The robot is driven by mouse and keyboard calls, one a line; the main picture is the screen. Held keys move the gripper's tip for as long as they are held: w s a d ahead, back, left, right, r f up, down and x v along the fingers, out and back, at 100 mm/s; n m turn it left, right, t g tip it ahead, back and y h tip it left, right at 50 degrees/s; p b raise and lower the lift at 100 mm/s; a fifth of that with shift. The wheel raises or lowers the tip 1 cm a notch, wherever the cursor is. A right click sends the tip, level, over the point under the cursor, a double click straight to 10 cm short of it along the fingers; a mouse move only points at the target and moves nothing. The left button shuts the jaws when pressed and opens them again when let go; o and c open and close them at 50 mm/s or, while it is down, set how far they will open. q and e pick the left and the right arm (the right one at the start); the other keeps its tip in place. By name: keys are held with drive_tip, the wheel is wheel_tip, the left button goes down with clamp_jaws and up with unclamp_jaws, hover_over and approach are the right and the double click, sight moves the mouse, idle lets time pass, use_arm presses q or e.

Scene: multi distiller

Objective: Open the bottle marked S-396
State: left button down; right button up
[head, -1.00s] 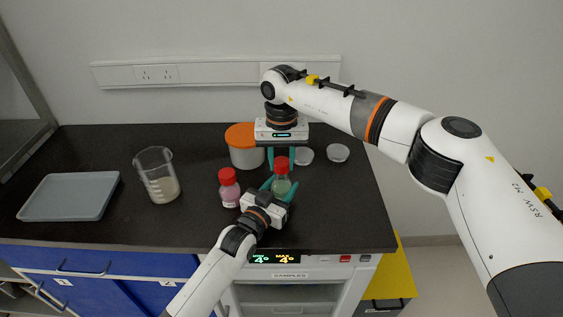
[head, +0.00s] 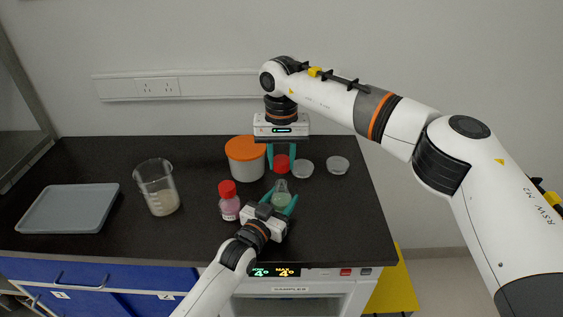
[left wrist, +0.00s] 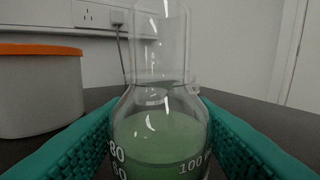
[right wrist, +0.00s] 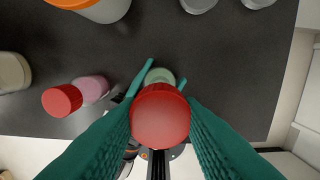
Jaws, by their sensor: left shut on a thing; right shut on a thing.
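A clear glass bottle with green liquid (head: 281,201) stands upright near the counter's front; it also shows in the left wrist view (left wrist: 160,140), its glass neck bare. No S-396 marking is readable. My left gripper (head: 280,198) is shut around the bottle's body from the front. A red cap (head: 281,164) sits between the fingers of my right gripper (head: 281,160), which points straight down and is shut on it. The cap is above the bottle neck, apart from it. In the right wrist view the cap (right wrist: 160,117) hides part of the bottle (right wrist: 160,75).
A pink bottle with a red cap (head: 229,206) stands close left of the green one. An orange-lidded tub (head: 246,166), two small clear dishes (head: 337,164), a beaker (head: 160,200) and a grey tray (head: 68,210) share the black counter (head: 110,160).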

use_arm(q)
drive_tip(key=c, duration=0.6)
unclamp_jaws()
drive_tip(key=shift+f, duration=0.1)
drive_tip(key=shift+o, duration=0.2)
drive_tip(key=shift+s, duration=0.1)
